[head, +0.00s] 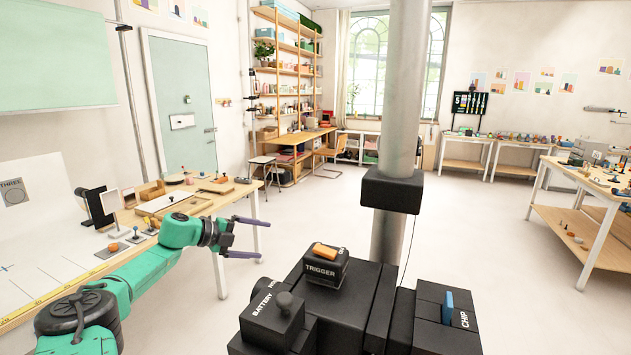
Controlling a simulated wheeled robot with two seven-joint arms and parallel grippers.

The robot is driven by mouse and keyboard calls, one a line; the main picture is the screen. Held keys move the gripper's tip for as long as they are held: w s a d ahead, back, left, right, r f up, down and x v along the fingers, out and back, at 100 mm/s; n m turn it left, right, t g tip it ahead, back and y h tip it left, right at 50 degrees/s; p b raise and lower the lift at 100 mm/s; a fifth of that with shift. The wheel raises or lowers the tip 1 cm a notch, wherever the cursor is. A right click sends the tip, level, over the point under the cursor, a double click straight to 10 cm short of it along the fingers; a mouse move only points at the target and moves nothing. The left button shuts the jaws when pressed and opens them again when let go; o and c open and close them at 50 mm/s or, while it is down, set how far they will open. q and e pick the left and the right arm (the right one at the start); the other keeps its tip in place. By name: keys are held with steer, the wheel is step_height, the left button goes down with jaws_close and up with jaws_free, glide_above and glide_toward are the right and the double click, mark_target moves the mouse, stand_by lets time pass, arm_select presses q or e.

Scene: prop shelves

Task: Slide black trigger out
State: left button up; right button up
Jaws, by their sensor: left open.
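The black trigger (325,268) is a dark block labelled TRIGGER with an orange piece on its top. It sits on the black device (343,299) at the lower middle of the head view. Beside it at the front left is a black block labelled BATTERY (272,322) with a round knob. To the right is a block labelled CHIP (447,312) with a blue tab. My left gripper (263,238) is open and empty. In the picture its fingers point right, left of and above the trigger, apart from it. My right gripper is not in view.
A wooden table (105,256) with several small props stands at the left, behind my left arm. A grey post (404,110) with a black collar (391,190) rises behind the device. Another table (577,203) stands at the right. The floor between is clear.

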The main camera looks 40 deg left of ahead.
arm_select(q)
steer(key=w+d+r+m+g+h, duration=0.15)
steer(key=d+r+m, duration=0.3)
steer(key=r, duration=0.55)
step_height(320, 180, up, 19)
steer(key=m+g+y+p, duration=0.2)
steer(key=m+g+y, duration=0.3)
steer(key=m+g, duration=0.45)
glide_above(327, 248)
steer(key=n+g, duration=0.2)
steer(key=f, duration=0.6)
steer(key=shift+w+a+f+b, duration=0.2)
steer(key=shift+a+f+b, duration=0.1)
steer(key=shift+a+b, duration=0.1)
steer(key=f, duration=0.6)
steer(key=shift+d+f+p, duration=0.3)
steer(key=shift+f+p, duration=0.05)
steer(key=shift+a+f, duration=0.1)
steer(key=shift+f, duration=0.45)
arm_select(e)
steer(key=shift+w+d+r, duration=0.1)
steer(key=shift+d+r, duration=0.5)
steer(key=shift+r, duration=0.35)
